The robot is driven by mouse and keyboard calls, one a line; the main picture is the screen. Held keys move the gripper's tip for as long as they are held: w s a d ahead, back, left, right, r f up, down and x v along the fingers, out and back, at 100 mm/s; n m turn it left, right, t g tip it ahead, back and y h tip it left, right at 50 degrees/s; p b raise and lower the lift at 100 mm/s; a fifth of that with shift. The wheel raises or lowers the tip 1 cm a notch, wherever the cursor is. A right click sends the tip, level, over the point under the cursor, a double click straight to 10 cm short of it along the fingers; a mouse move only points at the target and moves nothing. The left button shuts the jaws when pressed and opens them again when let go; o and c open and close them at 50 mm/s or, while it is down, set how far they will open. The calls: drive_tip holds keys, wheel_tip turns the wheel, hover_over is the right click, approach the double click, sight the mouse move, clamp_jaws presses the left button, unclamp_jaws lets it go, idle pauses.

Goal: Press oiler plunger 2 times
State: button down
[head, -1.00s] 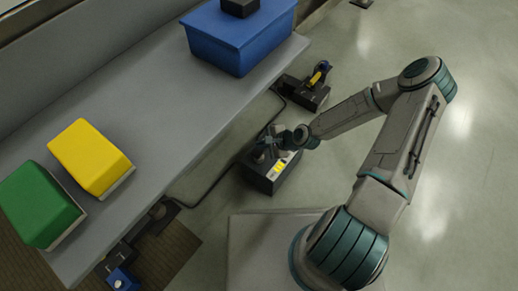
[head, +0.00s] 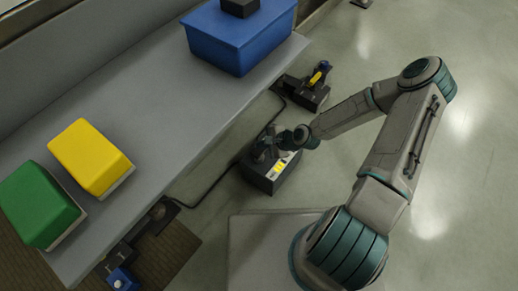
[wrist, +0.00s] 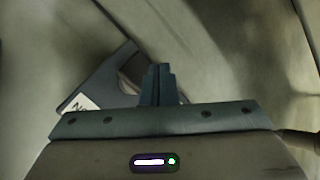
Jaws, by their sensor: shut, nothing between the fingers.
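I cannot make out an oiler plunger; the gripper covers part of the box's top. I cannot tell whether the fingers touch anything on it.
A grey bench (head: 150,125) carries a blue bin (head: 235,45), a yellow block (head: 90,158) and a green block (head: 40,205). Another dark device with a yellow lever (head: 318,77) stands farther back. A blue device (head: 122,280) is at lower left. Floor to the right is clear.

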sight(259, 149)
drive_tip(key=shift+f, duration=0.15)
drive_tip(key=shift+f, duration=0.3)
drive_tip(key=shift+f+b, duration=0.9)
drive_tip(key=shift+f, duration=0.2)
idle(0.9)
drive_tip(key=shift+r, duration=0.1)
drive_tip(key=shift+r+p, duration=1.3)
drive_tip(key=shift+r, duration=0.15)
wheel_tip(259, 149, up, 5)
drive_tip(key=p, duration=0.4)
drive_tip(key=shift+r, duration=0.1)
idle(2.1)
